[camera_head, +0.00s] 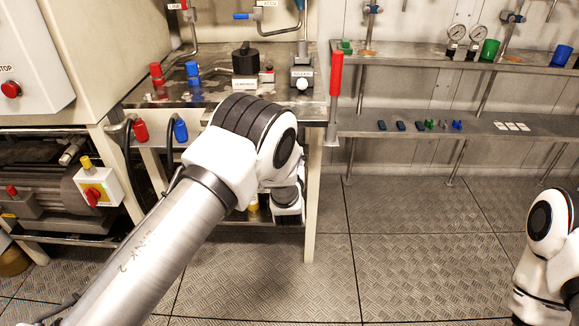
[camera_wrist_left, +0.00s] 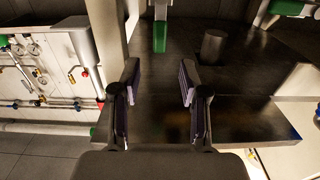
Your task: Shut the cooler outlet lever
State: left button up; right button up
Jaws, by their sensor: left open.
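No lever that I can name for certain as the cooler outlet lever shows. In the left wrist view a green handle (camera_wrist_left: 160,38) hangs ahead of my left gripper (camera_wrist_left: 157,92), in line with the gap between its fingers and apart from them. My left gripper is open and empty. In the head view its fingers are hidden; my left arm reaches to the front of the steel bench (camera_head: 215,100). A red upright lever (camera_head: 335,80) stands at the bench's right end. A blue-handled valve (camera_head: 245,16) is on the pipes above. My right gripper is out of view.
A dark metal surface (camera_wrist_left: 240,110) with a grey cylinder (camera_wrist_left: 213,45) lies beyond the fingers. Another green handle (camera_wrist_left: 290,8) is at upper right. Red (camera_head: 140,131) and blue (camera_head: 180,130) hose fittings hang at the bench front. The floor (camera_head: 400,240) right of the bench is clear.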

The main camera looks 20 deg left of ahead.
pick_arm(q)
jog(key=x, duration=0.2)
jog(key=b+x, duration=0.1)
jog(key=x, duration=0.4)
jog(key=shift+w+a+f+b, duration=0.1)
jog(key=shift+w+f+b, duration=0.2)
jog(key=shift+w+b, duration=0.1)
grip_shut()
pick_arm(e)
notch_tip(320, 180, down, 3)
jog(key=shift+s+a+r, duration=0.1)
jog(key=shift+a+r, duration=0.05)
